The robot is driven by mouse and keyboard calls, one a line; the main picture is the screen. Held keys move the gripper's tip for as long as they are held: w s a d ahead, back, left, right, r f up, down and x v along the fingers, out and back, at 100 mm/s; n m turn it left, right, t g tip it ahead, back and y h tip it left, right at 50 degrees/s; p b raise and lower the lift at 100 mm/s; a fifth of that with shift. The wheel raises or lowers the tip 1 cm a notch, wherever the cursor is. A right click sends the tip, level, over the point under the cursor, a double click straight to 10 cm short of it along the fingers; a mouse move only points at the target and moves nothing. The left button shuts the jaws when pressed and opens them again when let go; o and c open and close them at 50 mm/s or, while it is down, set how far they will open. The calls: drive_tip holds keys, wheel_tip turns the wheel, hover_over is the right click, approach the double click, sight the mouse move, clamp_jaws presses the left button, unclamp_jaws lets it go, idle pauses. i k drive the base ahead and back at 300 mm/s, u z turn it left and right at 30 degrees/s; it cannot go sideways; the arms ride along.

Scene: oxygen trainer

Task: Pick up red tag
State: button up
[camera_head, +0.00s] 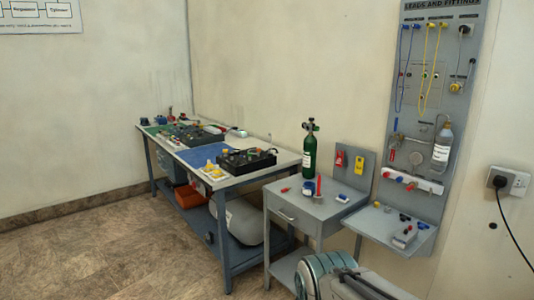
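A red tag (340,159) hangs on the small grey upright panel (349,148) at the back of a grey side table (283,203). A yellow tag (359,166) hangs just to its right on the same panel. Both tags look small and upright, and their fixings are too small to make out. My gripper is not in view, so I cannot tell where it is relative to the red tag.
A green gas cylinder (309,150) and a red upright item (319,185) stand on the side table, left of the tags. A tool board (432,60) with a grey shelf (372,231) is to the right. A long workbench (232,184) is to the left. Tiled floor (110,245) is clear at front left.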

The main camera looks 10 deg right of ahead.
sight(339, 160)
drive_tip(key=u, duration=0.35)
drive_tip(key=i, duration=2.8)
drive_tip(key=z, duration=1.7)
drive_tip(key=i, duration=0.8)
drive_tip(key=z, duration=0.8)
